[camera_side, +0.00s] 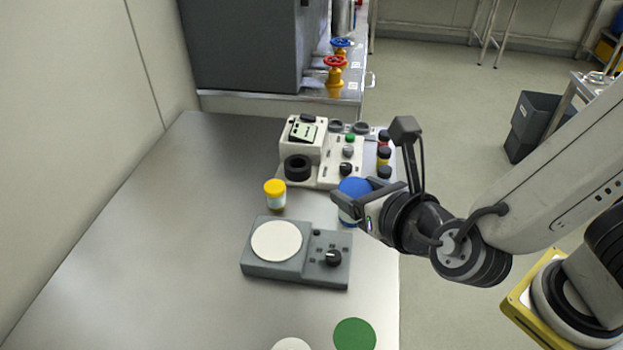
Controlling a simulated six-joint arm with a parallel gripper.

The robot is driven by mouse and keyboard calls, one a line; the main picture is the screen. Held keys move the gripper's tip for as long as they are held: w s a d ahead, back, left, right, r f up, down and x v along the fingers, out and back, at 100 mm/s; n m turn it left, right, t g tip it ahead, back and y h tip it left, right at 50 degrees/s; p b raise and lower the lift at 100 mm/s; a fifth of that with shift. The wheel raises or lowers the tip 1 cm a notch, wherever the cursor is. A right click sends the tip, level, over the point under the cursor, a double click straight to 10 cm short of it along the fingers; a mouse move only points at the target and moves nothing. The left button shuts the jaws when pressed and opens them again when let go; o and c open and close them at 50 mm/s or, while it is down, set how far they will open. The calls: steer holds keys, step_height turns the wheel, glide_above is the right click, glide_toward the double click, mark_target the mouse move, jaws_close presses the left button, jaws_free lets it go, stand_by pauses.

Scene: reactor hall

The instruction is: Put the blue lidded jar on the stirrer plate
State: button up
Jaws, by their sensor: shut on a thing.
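The blue lidded jar (353,187) is near the right edge of the metal table, behind and to the right of the stirrer plate. My gripper (350,205) is shut on it, with the fingers partly covering its body. I cannot tell whether the jar touches the table. The stirrer plate (297,253) is a grey box with a round white top (276,241) on its left and a black knob on its right. Its white top is bare.
A yellow-lidded jar (275,195) stands just behind the stirrer plate. A beige instrument (322,152) with knobs stands behind my gripper, with small coloured-capped bottles (383,155) at its right. A green disc (354,335) and a white disc (291,344) lie at the front. The table's left side is clear.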

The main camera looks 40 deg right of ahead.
steer(key=w+a+f, duration=0.6)
steer(key=w+f, duration=0.3)
steer(key=w, duration=0.3)
steer(key=shift+f, duration=0.15)
stand_by(0.5)
steer(key=shift+a, duration=0.1)
steer(key=shift+w+a+f, duration=0.1)
steer(key=shift+w+f, duration=0.15)
steer(key=shift+f, duration=1.6)
steer(key=shift+f, duration=0.15)
